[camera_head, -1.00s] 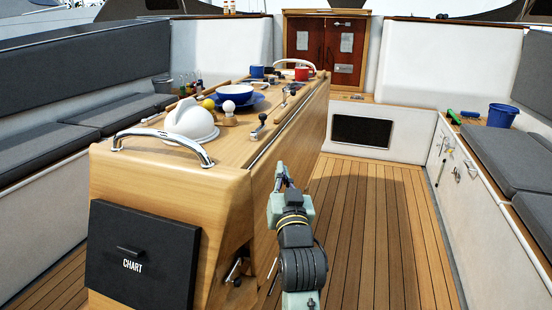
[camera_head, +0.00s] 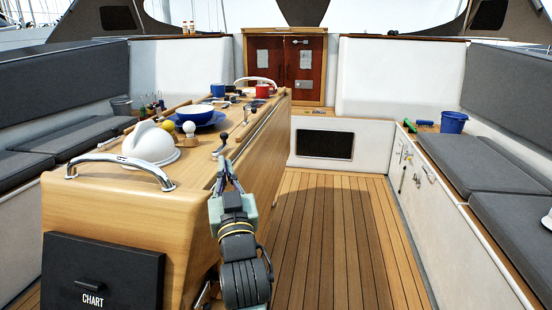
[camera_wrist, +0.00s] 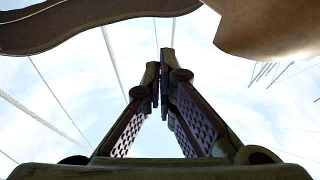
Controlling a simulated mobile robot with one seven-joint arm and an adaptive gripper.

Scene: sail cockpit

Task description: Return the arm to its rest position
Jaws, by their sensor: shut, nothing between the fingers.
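My gripper (camera_head: 226,170) is in the lower middle of the head view, beside the right edge of the wooden console (camera_head: 110,215). Its fingers point up and away from my body. In the wrist view my gripper (camera_wrist: 160,82) has its fingertips together with nothing between them. Behind them are bright sky and thin rigging lines. A dark curved shape (camera_wrist: 90,22) and a tan shape (camera_wrist: 262,30) show at the top of the wrist view; I cannot tell what they are.
The teak floor (camera_head: 335,235) to the right is clear. A blue bucket (camera_head: 454,122) stands on the right bench.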

